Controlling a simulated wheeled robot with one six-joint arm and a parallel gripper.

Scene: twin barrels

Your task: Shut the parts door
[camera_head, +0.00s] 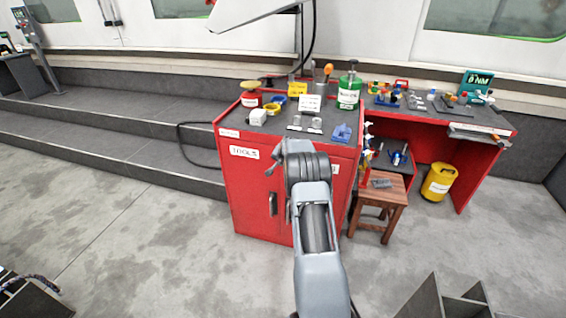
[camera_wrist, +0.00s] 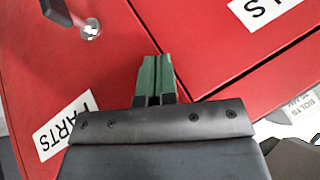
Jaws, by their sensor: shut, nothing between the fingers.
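The parts door (camera_wrist: 35,70) is a red panel with a white PARTS label (camera_wrist: 67,124), on the left of the wrist view. A dark handle (camera_wrist: 60,10) and a round silver fitting (camera_wrist: 90,28) show near its top. In the head view my arm hides most of this door on the red cabinet (camera_head: 250,190). My gripper (camera_wrist: 157,60) has green fingers pressed together, empty, in front of the seam beside the door's edge. I cannot tell whether it touches, or whether the door is fully flush. The tools door (camera_head: 256,195) beside it looks closed.
Jars, tools and small parts cover the cabinet top (camera_head: 282,126). A wooden stool (camera_head: 383,203) stands close on the right, with a yellow bin (camera_head: 439,181) and a red bench (camera_head: 482,150) beyond. Grey steps (camera_head: 110,140) lie left.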

